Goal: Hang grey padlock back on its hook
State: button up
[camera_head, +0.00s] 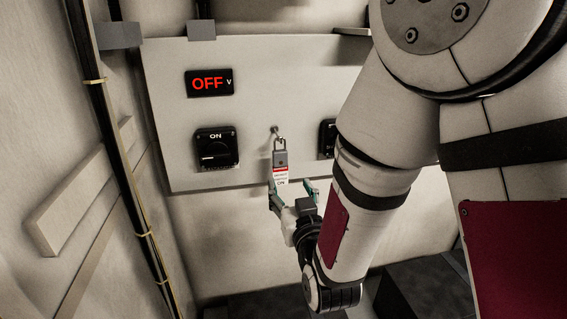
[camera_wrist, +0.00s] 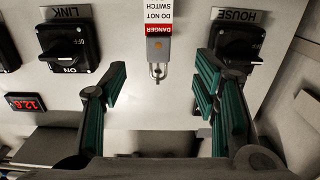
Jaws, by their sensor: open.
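The grey padlock (camera_head: 280,158) hangs upright on the white panel, its shackle at the small hook (camera_head: 274,130); whether the shackle is fully around the hook is too small to tell. A red and white danger tag (camera_head: 281,177) is on the padlock's lower part. The upside-down wrist view also shows the padlock (camera_wrist: 158,49) and its tag (camera_wrist: 159,14). My gripper (camera_head: 291,188) is just below and in front of the padlock. In the wrist view my gripper (camera_wrist: 160,82) has its green-padded fingers wide apart, one to each side of the padlock, touching nothing.
The panel (camera_head: 235,120) carries a red OFF display (camera_head: 209,82) and a black rotary switch (camera_head: 215,148) left of the hook. The wrist view shows the LINK switch (camera_wrist: 68,45) and HOUSE switch (camera_wrist: 238,45) flanking the padlock, close to my fingers. A dark vertical pipe stands left.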

aim_at(281, 165)
jog(key=b+x, duration=0.3)
jog(key=x, duration=0.5)
jog(key=shift+w+f, duration=0.1)
jog(key=x, duration=0.5)
jog(key=shift+d, duration=0.1)
grip_shut()
